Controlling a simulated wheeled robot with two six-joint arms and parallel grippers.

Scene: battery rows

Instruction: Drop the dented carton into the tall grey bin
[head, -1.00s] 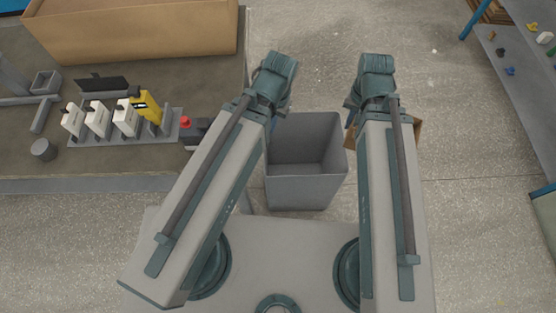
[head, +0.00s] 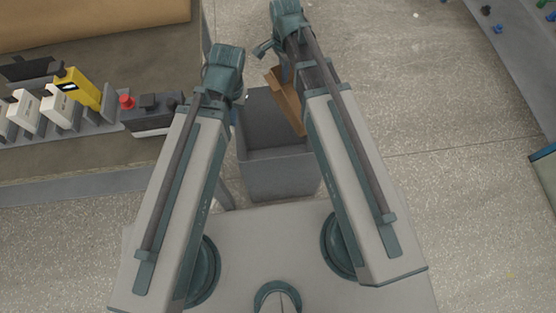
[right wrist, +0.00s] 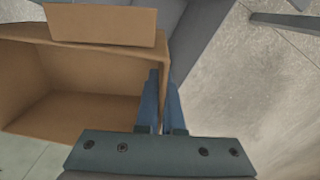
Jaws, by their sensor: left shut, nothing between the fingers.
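The brown open carton (head: 287,98) is in the right gripper, tilted, at or above the mouth of the tall grey bin (head: 280,176). In the right wrist view the carton (right wrist: 100,56) shows its open inside and a raised flap, and the fingers of my right gripper (right wrist: 163,85) close on its right-hand wall. No dent can be made out. A grey surface behind the fingers looks like the bin (right wrist: 205,45). My left gripper (head: 238,98) is at the bin's left side, shut and empty, its fingers mostly hidden by its wrist.
A workbench on the left holds a rack (head: 88,125) with several white batteries and a yellow one (head: 78,88), a red-button box (head: 150,115) and a large cardboard box (head: 90,20). A grey shelf (head: 520,55) stands at upper right. The floor right of the bin is clear.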

